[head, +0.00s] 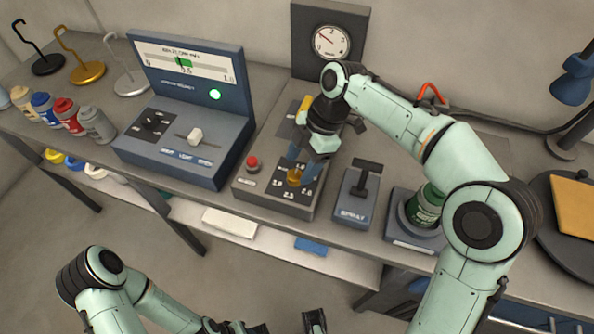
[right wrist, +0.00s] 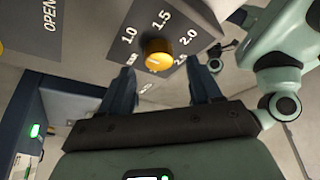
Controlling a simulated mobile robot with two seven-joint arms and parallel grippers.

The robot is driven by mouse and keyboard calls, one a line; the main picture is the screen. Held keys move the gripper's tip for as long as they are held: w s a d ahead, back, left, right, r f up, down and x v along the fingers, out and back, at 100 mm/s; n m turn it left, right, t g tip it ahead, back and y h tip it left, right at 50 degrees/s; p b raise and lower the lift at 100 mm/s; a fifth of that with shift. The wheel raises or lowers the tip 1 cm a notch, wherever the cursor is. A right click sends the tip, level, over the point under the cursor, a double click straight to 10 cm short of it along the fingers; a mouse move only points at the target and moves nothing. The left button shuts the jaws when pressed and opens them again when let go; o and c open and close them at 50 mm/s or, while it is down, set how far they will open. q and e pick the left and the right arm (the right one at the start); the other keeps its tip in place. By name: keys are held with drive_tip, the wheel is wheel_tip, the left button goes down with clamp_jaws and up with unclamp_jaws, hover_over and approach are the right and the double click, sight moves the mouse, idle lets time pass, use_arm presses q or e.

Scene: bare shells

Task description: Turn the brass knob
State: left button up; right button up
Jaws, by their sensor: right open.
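The brass knob (head: 294,177) sits on the front face of a grey control box (head: 262,195), with number marks around it. In the right wrist view the knob (right wrist: 157,54) shows between marks such as 1.0, 1.5 and 2.0. My right gripper (head: 304,167) is open at the knob, its blue fingers to either side of it in the head view. In the right wrist view the right gripper (right wrist: 164,80) has its two fingers apart with the knob beyond their tips. I cannot tell whether they touch it. My left gripper (head: 270,328) is low in the head view, away from the bench.
A red button (head: 253,163) is on the same box. A dial gauge (head: 330,42) stands behind. A console with a slider (head: 195,136) is to the left, and a lever box (head: 357,195) and a green can (head: 426,207) to the right. Spray cans and hooks stand far left.

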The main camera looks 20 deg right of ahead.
sight(295, 177)
drive_tip(key=shift+x, duration=1.45)
drive_tip(key=c, duration=1)
